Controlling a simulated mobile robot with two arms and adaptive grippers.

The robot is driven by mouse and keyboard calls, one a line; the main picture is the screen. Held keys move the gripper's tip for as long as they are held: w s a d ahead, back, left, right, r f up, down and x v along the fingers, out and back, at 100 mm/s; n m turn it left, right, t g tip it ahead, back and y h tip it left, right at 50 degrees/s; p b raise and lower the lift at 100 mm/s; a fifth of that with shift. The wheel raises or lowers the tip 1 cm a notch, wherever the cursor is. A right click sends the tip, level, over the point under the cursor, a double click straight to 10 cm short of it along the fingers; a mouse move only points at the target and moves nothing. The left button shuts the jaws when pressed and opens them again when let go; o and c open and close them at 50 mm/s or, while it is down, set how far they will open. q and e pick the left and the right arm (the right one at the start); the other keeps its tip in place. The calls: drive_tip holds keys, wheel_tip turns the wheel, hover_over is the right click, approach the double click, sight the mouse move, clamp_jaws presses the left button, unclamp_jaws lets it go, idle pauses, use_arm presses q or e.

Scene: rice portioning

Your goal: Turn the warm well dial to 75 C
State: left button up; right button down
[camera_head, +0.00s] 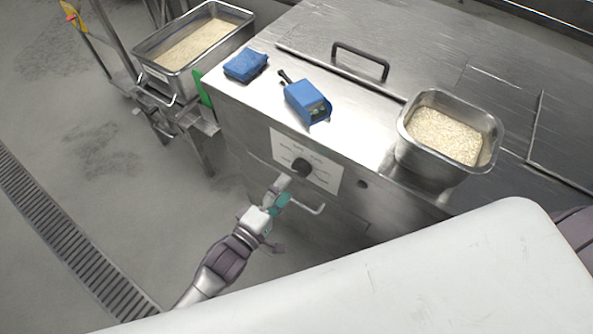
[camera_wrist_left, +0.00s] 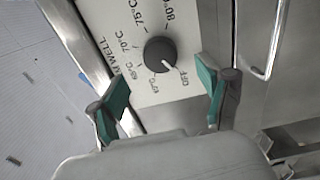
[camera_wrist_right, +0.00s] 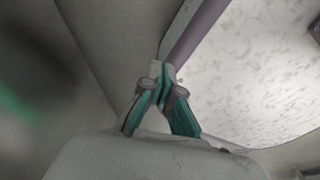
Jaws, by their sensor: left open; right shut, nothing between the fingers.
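The warm well dial (camera_head: 301,167) is a round dark knob on a white label plate (camera_head: 326,178) on the steel counter's front. In the left wrist view the dial (camera_wrist_left: 160,54) has its white mark towards OFF, and the 75°C print is on its far side. My left gripper (camera_wrist_left: 162,80) is open, its teal fingers spread to either side of the dial's near side, apart from it. In the head view the left gripper (camera_head: 280,190) is just below the dial. My right gripper (camera_wrist_right: 168,82) is shut and empty; it shows only in the right wrist view.
A bar handle (camera_head: 312,208) sticks out below the dial plate. On the counter are a blue sponge-like block (camera_head: 245,65), a blue handheld device (camera_head: 307,101) and a steel pan of grain (camera_head: 410,158). Another filled pan (camera_head: 175,85) stands at left. Open floor lies left of the counter.

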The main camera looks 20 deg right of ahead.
sight(299, 171)
use_arm(q)
drive_tip(key=x, duration=0.6)
drive_tip(key=c, duration=1.2)
